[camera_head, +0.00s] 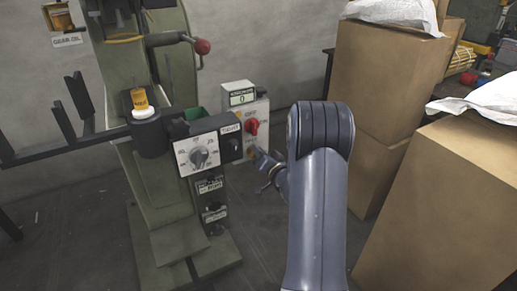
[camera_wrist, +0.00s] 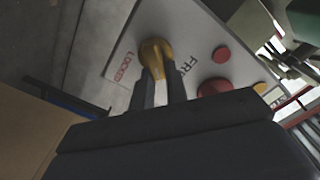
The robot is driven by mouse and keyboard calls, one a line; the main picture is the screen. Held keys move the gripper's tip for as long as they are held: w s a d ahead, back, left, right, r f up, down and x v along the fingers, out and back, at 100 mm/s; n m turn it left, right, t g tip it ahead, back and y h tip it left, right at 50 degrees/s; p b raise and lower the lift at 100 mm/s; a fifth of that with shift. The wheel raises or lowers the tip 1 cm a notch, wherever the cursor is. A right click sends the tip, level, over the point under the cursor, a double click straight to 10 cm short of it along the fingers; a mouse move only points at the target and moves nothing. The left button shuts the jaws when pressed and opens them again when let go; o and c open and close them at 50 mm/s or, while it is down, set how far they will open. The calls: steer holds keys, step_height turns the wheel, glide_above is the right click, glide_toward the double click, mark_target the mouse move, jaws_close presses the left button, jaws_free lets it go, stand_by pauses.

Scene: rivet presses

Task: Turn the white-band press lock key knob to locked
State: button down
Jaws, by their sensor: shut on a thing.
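The press (camera_head: 150,180) stands left of centre in the head view, with a white band (camera_head: 145,113) under a yellow cylinder. In the wrist view the brass lock key knob (camera_wrist: 155,50) sits on a light panel (camera_wrist: 180,25). A red LOCKED label (camera_wrist: 122,67) is to its left and a dark FREE label (camera_wrist: 187,62) to its right. My gripper (camera_wrist: 160,82) is shut on the knob, one finger on each side, its fingers pointing between the labels. In the head view my gripper (camera_head: 266,165) is at the panel's lower right; the knob is mostly hidden.
Red buttons (camera_wrist: 221,54) lie right of the key knob. Tall cardboard boxes (camera_head: 375,90) stand close on the right. The floor between is partly clear.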

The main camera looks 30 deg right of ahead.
steer(key=shift+d+f+m+p, duration=0.1)
steer(key=shift+f+m+p, duration=0.35)
steer(key=shift+m, duration=1.2)
steer(key=shift+d+m+p, duration=0.15)
steer(key=shift+m+p, duration=0.65)
steer(key=shift+m, duration=0.9)
steer(key=shift+d+f+m+p, duration=0.1)
steer(key=shift+f+m+p, duration=0.35)
steer(key=shift+m, duration=1.2)
steer(key=shift+r, duration=0.15)
steer(key=c, duration=1.4)
jaws_free()
steer(key=s+p, duration=0.2)
steer(key=s, duration=0.8)
steer(key=shift+s+d, duration=0.15)
steer(key=shift+s, duration=0.25)
